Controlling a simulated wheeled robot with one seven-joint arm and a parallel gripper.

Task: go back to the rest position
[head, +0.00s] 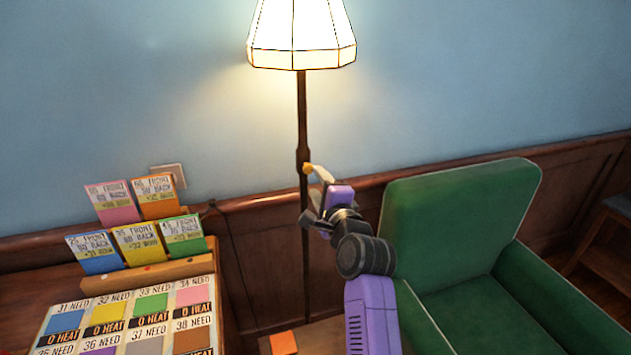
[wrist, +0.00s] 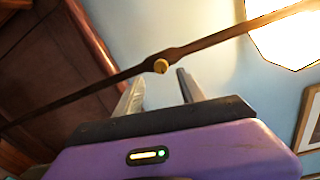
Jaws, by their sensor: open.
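My gripper (head: 312,194) is raised in front of the floor lamp's dark pole (head: 302,110), at the height of its small brass knob (head: 306,168). In the wrist view the two fingers of my gripper (wrist: 158,88) stand apart with nothing between them. The knob (wrist: 160,66) shows just beyond the fingertips, on the pole that crosses the picture at a slant. I cannot tell whether a finger touches it. The lamp's white shade (head: 300,35) is brightly lit.
A green armchair (head: 450,225) stands right of my arm. At left, a wooden surface holds a board of coloured squares (head: 125,325) and a rack (head: 148,274) of several coloured cards. An orange square (head: 283,343) lies low in the middle. A blue wall with wood panelling is behind.

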